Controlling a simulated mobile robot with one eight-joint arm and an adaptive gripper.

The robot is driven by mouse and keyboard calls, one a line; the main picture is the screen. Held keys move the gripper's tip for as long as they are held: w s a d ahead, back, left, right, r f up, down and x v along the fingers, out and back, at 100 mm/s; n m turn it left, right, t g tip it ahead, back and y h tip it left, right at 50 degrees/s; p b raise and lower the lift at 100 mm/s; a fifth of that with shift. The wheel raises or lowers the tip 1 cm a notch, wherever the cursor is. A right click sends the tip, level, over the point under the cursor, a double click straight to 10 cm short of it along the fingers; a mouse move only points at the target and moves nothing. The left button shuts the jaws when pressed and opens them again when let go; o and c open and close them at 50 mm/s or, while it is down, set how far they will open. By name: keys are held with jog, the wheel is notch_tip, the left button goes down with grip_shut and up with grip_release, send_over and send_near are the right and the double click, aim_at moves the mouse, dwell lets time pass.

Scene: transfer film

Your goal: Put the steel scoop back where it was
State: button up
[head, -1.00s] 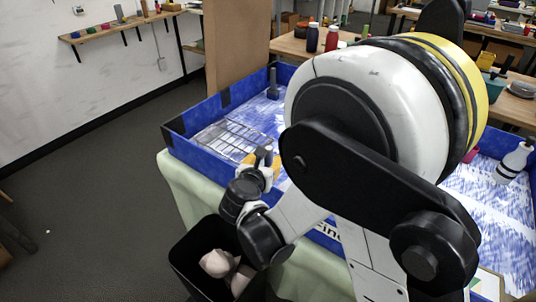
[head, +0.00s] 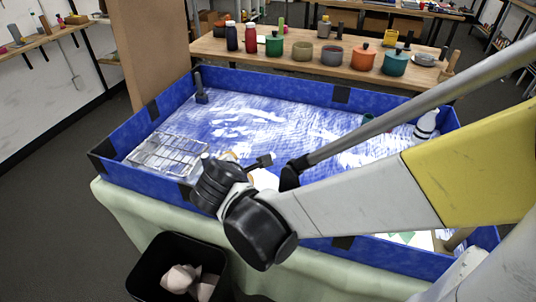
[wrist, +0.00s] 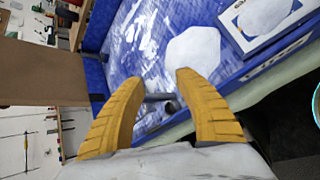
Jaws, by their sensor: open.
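My gripper (wrist: 160,110) shows two yellow ribbed fingers spread wide apart in the wrist view. In the head view my gripper (head: 240,162) is over the front left part of the blue tray (head: 330,80), mostly hidden by my own wrist. A dark grey piece with a round end (wrist: 168,106) shows between the fingers in the wrist view; I cannot tell whether it is the steel scoop or how far beyond the fingertips it is. No other thing is clearly recognisable as the scoop.
A wire rack (head: 165,153) lies in the tray's left end. A dark upright post (head: 201,95) stands in the back left corner, and a white bottle (head: 426,126) at the right. Pots and jars crowd the table behind (head: 215,47). A black bin (head: 150,262) stands in front.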

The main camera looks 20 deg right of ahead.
jog(key=s+d+r+m+g+y, duration=0.1)
jog(key=s+d+r+m, duration=0.1)
jog(key=s+d+m, duration=0.2)
jog(key=s+d+r+m+g+y, duration=0.1)
jog(key=s+d+m, duration=0.3)
jog(key=s+m, duration=0.7)
jog(key=r+m+y, duration=0.1)
jog(key=m, duration=0.5)
jog(key=shift+d+r+m, duration=0.15)
jog(key=shift+d+m, duration=0.15)
jog(key=shift+d, duration=0.1)
jog(key=shift+d, duration=0.1)
